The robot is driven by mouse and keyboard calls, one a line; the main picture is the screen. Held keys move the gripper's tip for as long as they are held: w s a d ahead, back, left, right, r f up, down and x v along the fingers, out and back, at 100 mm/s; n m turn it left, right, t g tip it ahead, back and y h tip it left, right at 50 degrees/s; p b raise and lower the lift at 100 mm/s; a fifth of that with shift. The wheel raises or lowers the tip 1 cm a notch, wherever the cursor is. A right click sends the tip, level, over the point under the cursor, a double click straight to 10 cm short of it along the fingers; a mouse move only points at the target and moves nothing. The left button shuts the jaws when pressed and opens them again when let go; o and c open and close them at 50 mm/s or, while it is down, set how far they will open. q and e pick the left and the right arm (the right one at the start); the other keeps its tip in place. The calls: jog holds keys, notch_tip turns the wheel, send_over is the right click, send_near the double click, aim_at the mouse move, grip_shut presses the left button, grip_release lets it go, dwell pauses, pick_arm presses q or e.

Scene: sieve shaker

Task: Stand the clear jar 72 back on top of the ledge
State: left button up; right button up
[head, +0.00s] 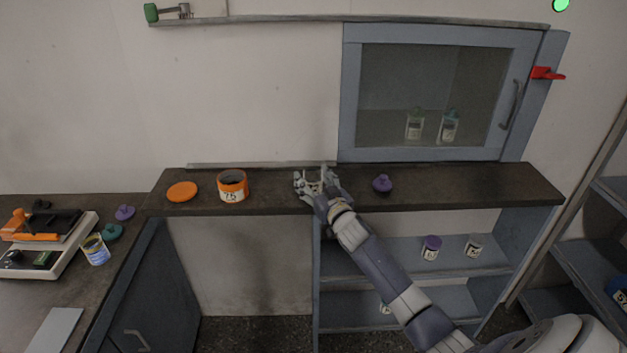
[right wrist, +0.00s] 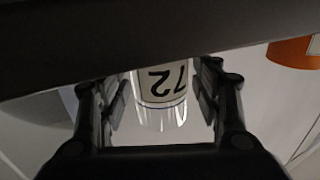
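The clear jar 72 (right wrist: 160,97) shows in the right wrist view between the fingers of my right gripper (right wrist: 162,98), its label upside down in that picture. Narrow gaps seem to show on both sides of it, so the fingers look open around it. A dark band hides one end of the jar. In the head view my right gripper (head: 318,181) is low over the dark ledge (head: 455,187), near its middle. The jar is hard to make out there, and I cannot tell whether it rests on the ledge. My left gripper is out of view.
On the ledge, an orange lid (head: 182,192) and orange jar 75 (head: 232,187) stand left of my gripper. A purple stopper (head: 382,184) is to its right. A glass-fronted cabinet (head: 352,90) is above; shelves with a purple-topped jar (head: 431,248) are below.

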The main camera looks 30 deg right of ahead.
jog(key=shift+r, duration=0.1)
jog(key=s+a, duration=0.2)
jog(key=s, duration=1)
jog(key=shift+b, duration=0.3)
jog(key=shift+w, duration=0.1)
